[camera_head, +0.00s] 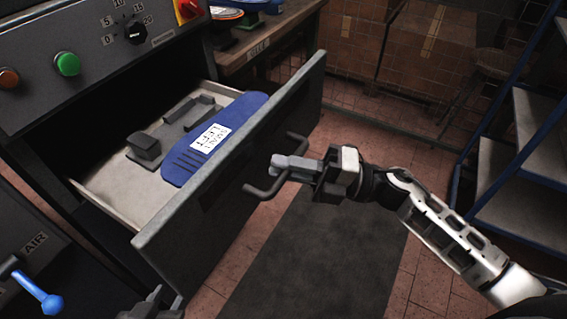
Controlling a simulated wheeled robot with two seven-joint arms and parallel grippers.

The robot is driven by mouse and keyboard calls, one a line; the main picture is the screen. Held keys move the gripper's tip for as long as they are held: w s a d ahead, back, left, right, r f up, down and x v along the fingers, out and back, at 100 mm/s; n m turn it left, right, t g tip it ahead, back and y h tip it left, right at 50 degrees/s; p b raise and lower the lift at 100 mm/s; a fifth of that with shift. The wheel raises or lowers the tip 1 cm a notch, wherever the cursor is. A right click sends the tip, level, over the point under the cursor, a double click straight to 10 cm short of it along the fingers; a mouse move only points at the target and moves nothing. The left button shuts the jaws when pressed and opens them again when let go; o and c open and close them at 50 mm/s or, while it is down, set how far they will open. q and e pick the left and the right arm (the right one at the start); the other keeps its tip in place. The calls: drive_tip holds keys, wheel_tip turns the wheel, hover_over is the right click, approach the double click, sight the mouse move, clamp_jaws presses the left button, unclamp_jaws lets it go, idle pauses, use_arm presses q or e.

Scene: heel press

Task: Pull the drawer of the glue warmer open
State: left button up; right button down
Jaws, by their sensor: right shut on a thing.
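The glue warmer (40,90) is a dark cabinet at the left with a control panel. Its drawer (225,185) stands well out of the body. Inside lie a blue sole-shaped plate (185,165) with a white label and dark grey blocks (147,150). My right gripper (285,168) is shut on the drawer's bar handle (262,191), on the outer face of the drawer front. Part of my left gripper (155,305) shows at the bottom edge, below the drawer's near corner; its fingers are not clear.
A wooden bench (262,40) stands behind the drawer. A blue-framed shelf rack (525,165) is at right. The floor with a dark mat (320,250) is clear in front of the drawer.

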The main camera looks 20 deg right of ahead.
drive_tip(key=c, duration=1.4)
unclamp_jaws()
use_arm(q)
drive_tip(key=f+b, duration=0.1)
drive_tip(key=b, duration=0.1)
drive_tip(key=shift+d+b, duration=0.2)
drive_tip(key=shift+b, duration=0.2)
use_arm(e)
drive_tip(key=v, duration=1.6)
